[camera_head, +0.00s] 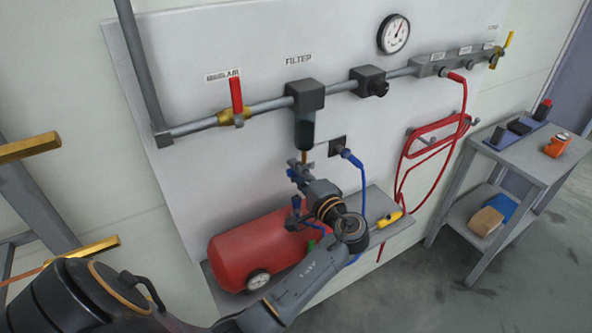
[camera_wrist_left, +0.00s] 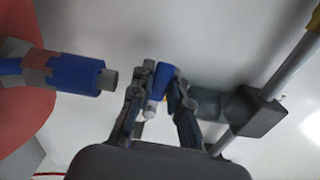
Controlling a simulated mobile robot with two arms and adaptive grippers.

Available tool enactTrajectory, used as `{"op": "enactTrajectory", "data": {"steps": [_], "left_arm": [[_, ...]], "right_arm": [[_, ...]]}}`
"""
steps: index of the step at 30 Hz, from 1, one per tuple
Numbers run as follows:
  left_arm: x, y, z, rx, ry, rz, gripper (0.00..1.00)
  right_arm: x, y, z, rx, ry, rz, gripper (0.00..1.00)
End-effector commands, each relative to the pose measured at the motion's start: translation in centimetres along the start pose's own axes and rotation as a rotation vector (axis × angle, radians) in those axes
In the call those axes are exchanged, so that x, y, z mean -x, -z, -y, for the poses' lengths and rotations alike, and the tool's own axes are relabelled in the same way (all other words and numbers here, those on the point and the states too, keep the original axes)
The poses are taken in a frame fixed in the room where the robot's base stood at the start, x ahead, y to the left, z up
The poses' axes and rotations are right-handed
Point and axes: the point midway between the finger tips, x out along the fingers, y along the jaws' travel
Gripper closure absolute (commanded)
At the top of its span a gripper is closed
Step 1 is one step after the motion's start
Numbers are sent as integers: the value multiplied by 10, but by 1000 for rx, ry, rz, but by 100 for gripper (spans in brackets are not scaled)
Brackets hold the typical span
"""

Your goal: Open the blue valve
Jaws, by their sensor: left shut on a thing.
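In the head view the black filter (camera_head: 304,110) hangs from the grey pipe, with a thin brass stem (camera_head: 304,157) below its bowl. My left gripper (camera_head: 300,170) is just under that stem. In the left wrist view the blue valve (camera_wrist_left: 160,78) is a small blue piece with a pale tip, between the two fingers of my left gripper (camera_wrist_left: 156,92). The fingers are shut on it. The filter bowl (camera_wrist_left: 208,103) is to the right of the fingers. In the head view the gripper mostly hides the valve. My right gripper is not in view.
The red tank (camera_head: 252,247) stands on a shelf below. A blue hose (camera_head: 361,190) runs from a wall socket (camera_head: 338,147). A blue and grey coupling (camera_wrist_left: 75,72) is left of the fingers. A red-handled valve (camera_head: 236,95) sits upper left. A grey cart (camera_head: 512,152) stands right.

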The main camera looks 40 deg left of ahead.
Motion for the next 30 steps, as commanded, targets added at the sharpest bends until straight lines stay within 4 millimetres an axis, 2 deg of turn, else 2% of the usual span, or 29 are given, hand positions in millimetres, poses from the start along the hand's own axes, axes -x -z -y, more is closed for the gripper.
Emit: {"op": "enactTrajectory", "data": {"steps": [1,6,11,19,20,23,30], "left_arm": [[0,-1,9,-52,-4,2,100],[0,0,15,-228,-5,2,100],[0,1,15,-306,-3,2,100],[0,1,13,-309,-2,2,100],[0,1,13,-309,-2,2,80],[0,1,13,-309,-2,2,59],[0,2,14,-307,-1,0,59]], "right_arm": [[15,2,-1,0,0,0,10],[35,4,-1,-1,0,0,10],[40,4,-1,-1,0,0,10],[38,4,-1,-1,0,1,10],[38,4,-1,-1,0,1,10],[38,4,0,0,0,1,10],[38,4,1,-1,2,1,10]]}}
